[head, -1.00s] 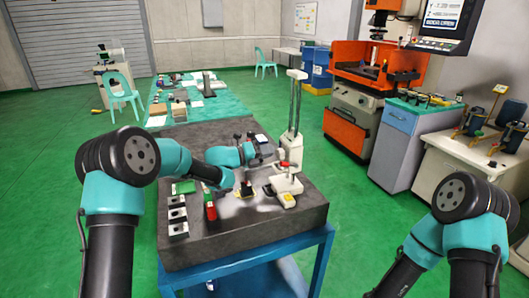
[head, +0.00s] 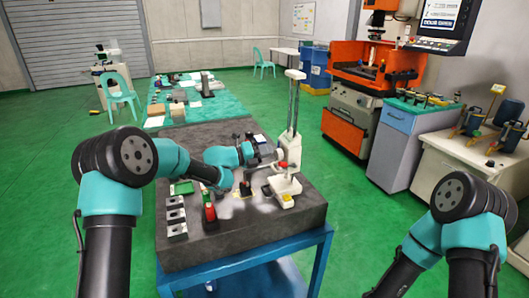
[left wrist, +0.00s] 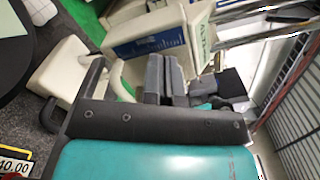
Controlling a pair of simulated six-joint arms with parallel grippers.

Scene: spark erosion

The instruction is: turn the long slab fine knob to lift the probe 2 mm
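A granite slab (head: 245,240) on a blue table carries a tall white measuring stand (head: 285,185) with two upright rods and a small red part (head: 283,164) low on them. My left arm reaches across the slab. My left gripper (head: 266,161) is at the stand's lower column, beside its white carriage. In the left wrist view the two dark grey fingers (left wrist: 165,80) lie close together in front of the stand's white body (left wrist: 150,38). The fine knob cannot be made out, so I cannot tell whether the fingers hold it. My right gripper is out of view.
A yellow-topped piece (head: 287,200) lies by the stand's base. A green-topped bench with small items lies behind. The slab's right front is clear.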

